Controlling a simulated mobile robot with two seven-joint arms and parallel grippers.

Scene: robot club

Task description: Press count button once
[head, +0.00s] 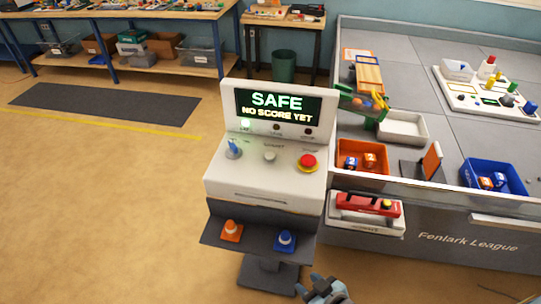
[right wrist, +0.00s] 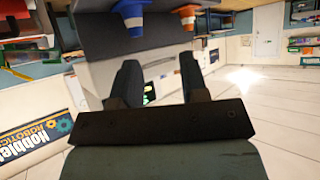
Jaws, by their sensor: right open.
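The control console (head: 265,175) stands in the middle of the head view, its screen reading "SAFE" and "NO SCORE YET". The small labels are blurred; the middle one looks like "COUNT". My right gripper (head: 318,286) is low, below the console's shelf and well apart from the buttons. In the right wrist view its fingers (right wrist: 158,78) are apart with nothing between them. My left gripper is out of view.
An orange cone (head: 231,231) and a blue cone (head: 285,240) stand on the console's lower shelf (head: 256,243). A grey game table (head: 390,60) with bins adjoins the console at right, with a red tool (head: 376,204) on its front ledge.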

